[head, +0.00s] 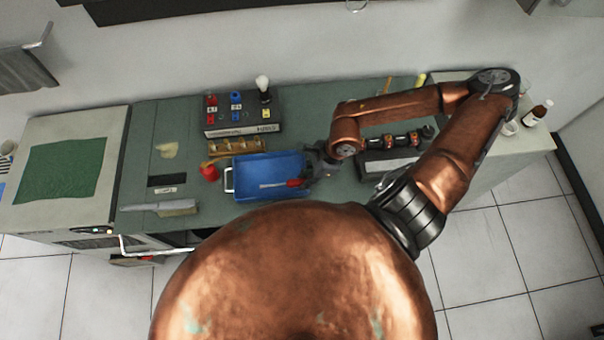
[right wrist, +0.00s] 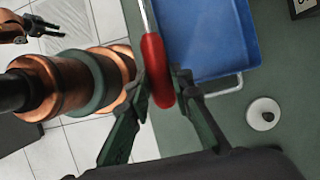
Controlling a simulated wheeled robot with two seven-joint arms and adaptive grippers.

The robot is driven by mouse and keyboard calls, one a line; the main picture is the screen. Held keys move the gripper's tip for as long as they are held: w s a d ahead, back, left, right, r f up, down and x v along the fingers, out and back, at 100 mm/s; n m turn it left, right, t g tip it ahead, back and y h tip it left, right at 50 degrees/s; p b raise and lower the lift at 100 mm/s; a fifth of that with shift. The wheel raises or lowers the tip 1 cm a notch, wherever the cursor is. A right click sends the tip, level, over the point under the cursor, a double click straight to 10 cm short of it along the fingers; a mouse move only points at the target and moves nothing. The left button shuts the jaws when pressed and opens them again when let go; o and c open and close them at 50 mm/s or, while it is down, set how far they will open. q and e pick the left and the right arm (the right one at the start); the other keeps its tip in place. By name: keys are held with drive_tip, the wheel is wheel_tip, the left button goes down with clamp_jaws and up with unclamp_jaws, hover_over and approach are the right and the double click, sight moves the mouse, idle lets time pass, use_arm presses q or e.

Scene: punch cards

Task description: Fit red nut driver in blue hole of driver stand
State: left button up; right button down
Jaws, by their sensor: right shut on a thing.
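The red nut driver (head: 294,183) lies level at the front right of the blue tray, its shaft pointing left. In the right wrist view its red handle (right wrist: 157,70) is between the fingers of my right gripper (right wrist: 155,93), which is shut on it. In the head view, my right gripper (head: 318,168) is over the tray's right end. The black driver stand (head: 243,129) is at the back left, with red, blue and yellow marked spots. The blue spots (head: 236,106) form its middle column. My left gripper (right wrist: 44,27) shows small in the right wrist view, fingers apart and empty.
The blue tray (head: 240,163) is behind the driver. A red cup-like thing (head: 209,172) is left of it, and a wooden holder (head: 236,146) is behind it. A brush (head: 165,207) lies at the front left. A white round thing (right wrist: 264,113) is beside the tray.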

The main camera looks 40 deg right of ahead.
drive_tip(key=shift+r+p, duration=1)
drive_tip(key=shift+r, duration=1.1)
drive_tip(key=shift+r+p, duration=0.9)
drive_tip(key=shift+r, duration=0.9)
drive_tip(key=shift+f, duration=0.15)
